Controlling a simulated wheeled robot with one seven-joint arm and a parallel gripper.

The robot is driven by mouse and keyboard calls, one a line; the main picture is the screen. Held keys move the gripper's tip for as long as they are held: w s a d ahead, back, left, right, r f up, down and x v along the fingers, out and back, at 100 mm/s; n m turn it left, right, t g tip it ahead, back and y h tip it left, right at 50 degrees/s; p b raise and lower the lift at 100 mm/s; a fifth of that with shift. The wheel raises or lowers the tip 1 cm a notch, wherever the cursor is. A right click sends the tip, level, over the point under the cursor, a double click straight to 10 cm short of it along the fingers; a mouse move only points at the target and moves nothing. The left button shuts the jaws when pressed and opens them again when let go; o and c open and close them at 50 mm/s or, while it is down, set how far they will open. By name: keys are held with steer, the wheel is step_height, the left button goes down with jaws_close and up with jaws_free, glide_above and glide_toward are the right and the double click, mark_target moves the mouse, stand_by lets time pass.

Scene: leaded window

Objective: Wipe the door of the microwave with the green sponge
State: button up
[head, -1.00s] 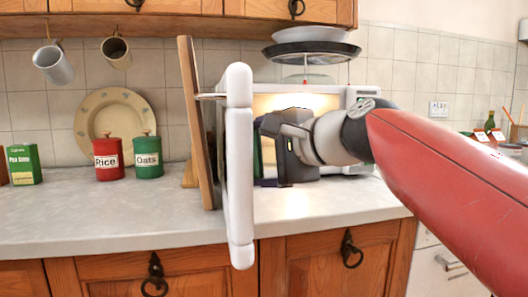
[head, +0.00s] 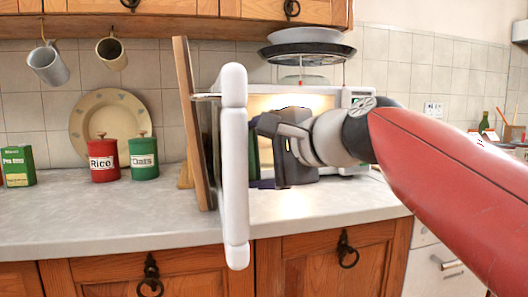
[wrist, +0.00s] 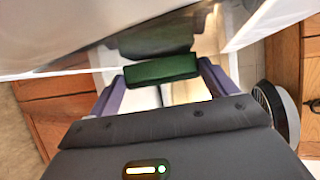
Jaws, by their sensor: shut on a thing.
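The microwave (head: 357,97) stands on the counter with its lit cavity open. Its white door (head: 236,165) is swung out toward me, edge-on in the head view. My gripper (head: 262,165) is on the door's inner side, partly hidden by its own body. In the wrist view, the green sponge (wrist: 160,69) is held between my two purple fingers. The door's inner face (wrist: 75,25) fills the top of that view. The sponge is close to it, with a dark green reflection above; I cannot tell whether they touch.
A wooden board (head: 193,125) stands upright just left of the door. Rice (head: 103,160) and oats (head: 144,158) canisters are farther left, before a plate (head: 110,120). A pan (head: 306,52) and bowl sit above the microwave. The counter front (head: 110,222) is clear.

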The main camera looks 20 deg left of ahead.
steer(key=shift+w+a, duration=0.6)
steer(key=shift+f, duration=0.1)
steer(key=shift+s+d, duration=0.35)
steer(key=shift+s, duration=0.15)
steer(key=shift+s+d+b, duration=0.6)
steer(key=shift+s+d, duration=0.25)
steer(key=shift+s, duration=0.25)
steer(key=w+d, duration=0.3)
steer(key=d, duration=0.2)
steer(key=shift+w, duration=0.3)
